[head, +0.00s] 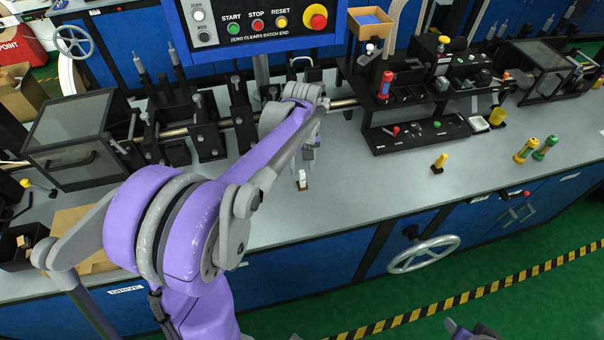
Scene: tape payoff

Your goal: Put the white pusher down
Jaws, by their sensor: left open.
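The white pusher (302,176) is a small white piece with a dark and yellowish foot. It stands upright on the grey bench top, near the middle of the head view. My left gripper (305,160) is just above and behind it in the picture, pointing down, with its jaws open. The wrist and purple arm hide part of the gripper, and I cannot tell whether the fingers touch the pusher.
A black tool rack (420,137) stands to the right, with a red-and-blue bottle (385,85) on it. A small yellow piece (440,162) and yellow and green cylinders (526,150) stand farther right. Black clamps (205,128) line the rail behind.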

